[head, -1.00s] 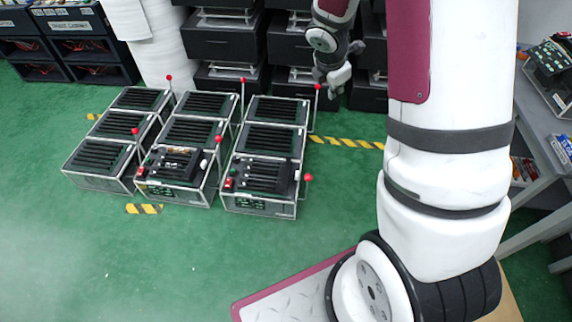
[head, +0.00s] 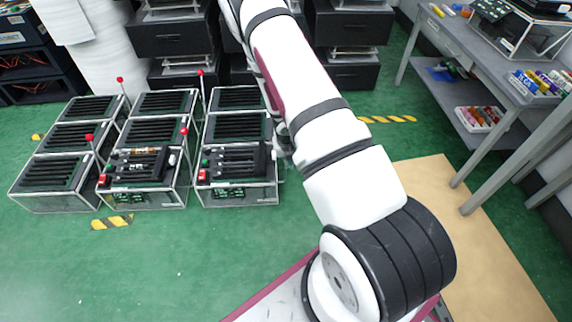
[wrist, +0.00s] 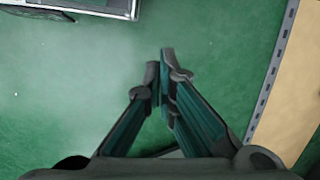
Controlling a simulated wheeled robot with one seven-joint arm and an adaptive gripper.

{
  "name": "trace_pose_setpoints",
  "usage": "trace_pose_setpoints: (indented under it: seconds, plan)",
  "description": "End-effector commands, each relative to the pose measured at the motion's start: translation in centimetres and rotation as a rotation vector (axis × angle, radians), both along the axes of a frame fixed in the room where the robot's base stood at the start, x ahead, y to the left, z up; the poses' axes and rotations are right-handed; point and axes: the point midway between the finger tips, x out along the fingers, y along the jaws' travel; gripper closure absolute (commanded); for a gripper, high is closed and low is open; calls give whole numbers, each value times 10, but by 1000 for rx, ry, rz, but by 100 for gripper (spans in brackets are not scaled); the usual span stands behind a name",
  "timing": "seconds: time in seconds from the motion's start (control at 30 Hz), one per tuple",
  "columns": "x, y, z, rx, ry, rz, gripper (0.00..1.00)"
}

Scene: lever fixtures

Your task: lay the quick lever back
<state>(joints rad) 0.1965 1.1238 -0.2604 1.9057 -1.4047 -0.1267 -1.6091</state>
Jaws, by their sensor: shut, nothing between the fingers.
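Levers with red ball knobs stand on the fixture boxes. In the head view I see one at the back left (head: 120,80), one at the back middle (head: 200,73), one at the front middle (head: 183,131) and one at the left (head: 89,137). Which is the quick lever I cannot tell. In the wrist view my gripper (wrist: 159,66) is shut and empty above green floor, with a fixture corner (wrist: 105,6) at the top left.
A grey workbench (head: 455,65) with bins stands at the right. Dark drawer units (head: 350,30) line the back. A tan board (head: 455,220) lies on the floor at the right. The green floor in front of the boxes (head: 120,270) is clear.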

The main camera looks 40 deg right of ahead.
Motion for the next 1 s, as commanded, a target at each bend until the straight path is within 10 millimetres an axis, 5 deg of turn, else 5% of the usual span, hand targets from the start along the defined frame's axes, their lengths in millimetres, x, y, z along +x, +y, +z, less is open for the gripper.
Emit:
trace_pose_setpoints:
  seconds: [0.37, 1.0]
  plan:
    - [7, -11, -79, -1, 2, -3, 100]
    - [38, -23, -55, -1, -3, -6, 100]
